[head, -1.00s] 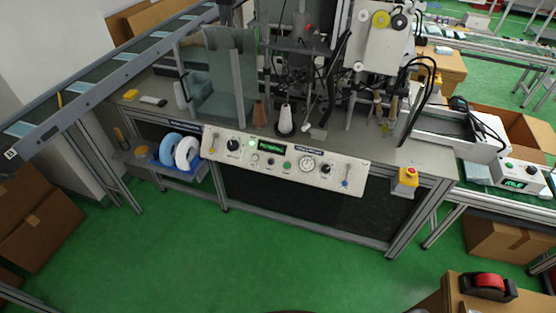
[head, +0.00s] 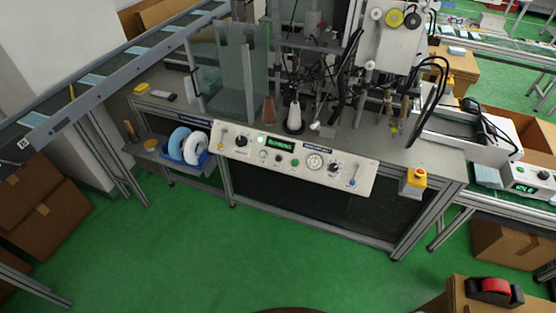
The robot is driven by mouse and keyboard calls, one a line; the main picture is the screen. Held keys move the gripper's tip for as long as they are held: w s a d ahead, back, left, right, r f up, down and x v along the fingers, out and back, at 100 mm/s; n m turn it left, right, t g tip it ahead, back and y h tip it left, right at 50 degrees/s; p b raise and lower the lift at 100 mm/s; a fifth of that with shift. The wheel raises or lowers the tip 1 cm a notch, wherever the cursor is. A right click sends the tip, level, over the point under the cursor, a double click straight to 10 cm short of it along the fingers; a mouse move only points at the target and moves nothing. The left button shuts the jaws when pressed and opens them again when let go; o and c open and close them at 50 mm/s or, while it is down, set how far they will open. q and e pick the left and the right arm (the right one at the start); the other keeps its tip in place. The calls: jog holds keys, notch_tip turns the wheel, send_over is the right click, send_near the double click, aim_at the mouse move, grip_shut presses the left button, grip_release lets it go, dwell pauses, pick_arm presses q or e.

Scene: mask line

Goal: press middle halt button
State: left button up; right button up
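A red mushroom button (head: 420,173) sits on top of a small yellow box (head: 413,187) at the front right corner of the machine table. It is just right of the white control panel (head: 229,153). The panel carries knobs, small buttons, a round gauge (head: 314,161) and a lit green display (head: 280,144) that seems to read RUNNING. Neither of my grippers shows in the head view, and nothing touches the red button.
The machine with its clear guard (head: 237,65) stands on the table behind the panel. A conveyor (head: 120,75) runs along the left. A blue tray (head: 186,159) with rolls hangs at the table's left. Cartons (head: 40,215) and a red tape dispenser (head: 494,290) flank the clear green floor (head: 300,262).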

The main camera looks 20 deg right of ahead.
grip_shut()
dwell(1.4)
